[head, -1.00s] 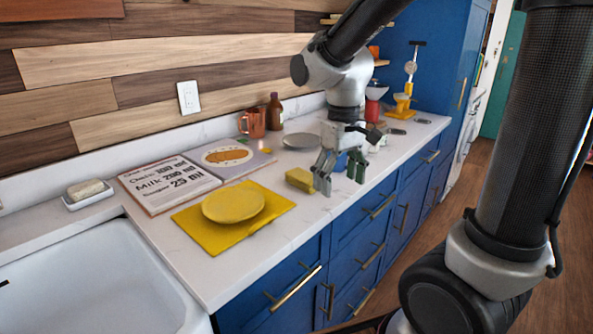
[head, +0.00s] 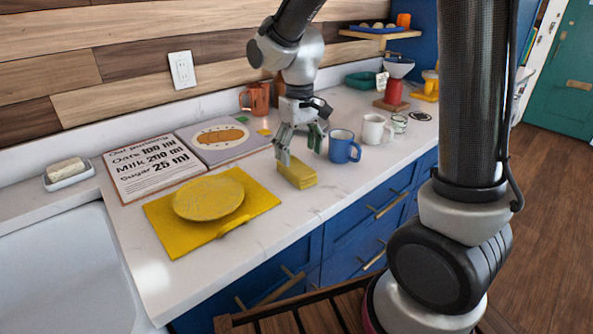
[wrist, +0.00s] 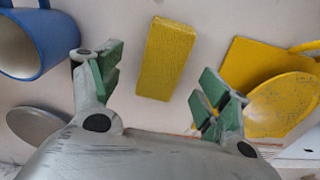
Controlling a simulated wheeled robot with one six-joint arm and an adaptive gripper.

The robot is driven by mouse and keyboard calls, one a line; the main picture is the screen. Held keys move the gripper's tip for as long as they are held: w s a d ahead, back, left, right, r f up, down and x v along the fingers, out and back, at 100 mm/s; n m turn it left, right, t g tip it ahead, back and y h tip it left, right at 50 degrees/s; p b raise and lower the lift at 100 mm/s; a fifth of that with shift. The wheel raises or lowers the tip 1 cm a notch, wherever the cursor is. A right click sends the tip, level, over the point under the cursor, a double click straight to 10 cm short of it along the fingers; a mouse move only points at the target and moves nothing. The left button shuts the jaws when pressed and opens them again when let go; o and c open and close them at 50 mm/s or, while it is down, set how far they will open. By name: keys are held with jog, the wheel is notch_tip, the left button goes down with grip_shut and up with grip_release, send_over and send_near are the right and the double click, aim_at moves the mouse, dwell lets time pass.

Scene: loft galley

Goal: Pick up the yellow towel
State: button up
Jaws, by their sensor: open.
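The yellow towel (head: 297,175) appears as a folded, rectangular bundle on the white counter, near its front edge. In the wrist view the towel (wrist: 166,58) lies ahead of and between the two fingers, with counter showing on both sides of it. My gripper (head: 301,154) is open and empty, pointing down just above and behind the towel in the head view. The green-padded fingers (wrist: 160,88) look apart from the towel. The left fingertip overlaps the towel's far end in the head view, so the exact gap is unclear.
A blue mug (head: 343,147) stands close to the right of my gripper. A yellow plate (head: 208,197) rests on a flat yellow mat (head: 172,237) to the left. An open recipe book (head: 150,168) lies behind. A white mug (head: 377,129) stands farther right. Counter in front is clear.

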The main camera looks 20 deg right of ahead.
aim_at(296, 166)
jog(key=f, duration=0.5)
jog(key=shift+w+a+f, duration=0.1)
jog(key=shift+w+a, duration=0.05)
jog(key=shift+a, duration=0.15)
jog(key=c, duration=1.1)
